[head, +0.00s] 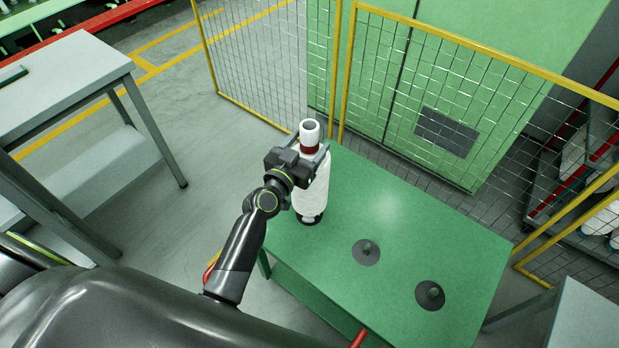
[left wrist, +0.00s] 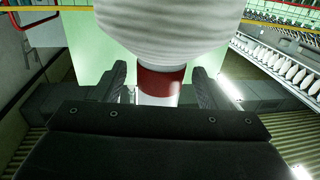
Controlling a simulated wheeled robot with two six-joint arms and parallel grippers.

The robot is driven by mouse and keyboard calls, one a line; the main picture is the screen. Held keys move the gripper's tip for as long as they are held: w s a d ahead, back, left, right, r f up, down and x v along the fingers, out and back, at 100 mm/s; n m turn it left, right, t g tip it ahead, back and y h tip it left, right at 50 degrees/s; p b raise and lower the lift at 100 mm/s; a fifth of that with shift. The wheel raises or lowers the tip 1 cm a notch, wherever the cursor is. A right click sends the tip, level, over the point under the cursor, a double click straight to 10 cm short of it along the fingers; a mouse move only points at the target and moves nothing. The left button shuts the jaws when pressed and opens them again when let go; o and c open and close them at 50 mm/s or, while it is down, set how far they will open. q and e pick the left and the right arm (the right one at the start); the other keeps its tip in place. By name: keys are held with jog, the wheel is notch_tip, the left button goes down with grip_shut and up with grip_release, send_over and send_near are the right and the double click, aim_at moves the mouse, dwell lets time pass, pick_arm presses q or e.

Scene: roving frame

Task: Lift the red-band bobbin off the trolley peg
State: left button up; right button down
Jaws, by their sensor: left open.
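The red-band bobbin (head: 311,186) stands upright at the left end of the green trolley (head: 420,225), over a dark peg base. It has a white wound body, a red band and a bare white tube at its top. My left gripper (head: 312,150) is open, with its fingers on either side of the tube near the red band. In the left wrist view the red band (left wrist: 161,82) shows between the two open fingers (left wrist: 162,95), with a gap on each side. The peg inside the bobbin is hidden. My right gripper is not in view.
Two empty pegs, a middle one (head: 367,250) and a right one (head: 430,294), stand on the trolley top. A yellow-framed mesh fence (head: 470,95) runs close behind the trolley. A grey table (head: 65,80) stands at the left, with open floor between.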

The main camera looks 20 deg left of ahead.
pick_arm(q)
jog(key=shift+w+d, duration=0.1)
jog(key=shift+w, duration=0.55)
jog(key=shift+c, duration=0.3)
grip_shut()
jog(key=shift+r, duration=0.1)
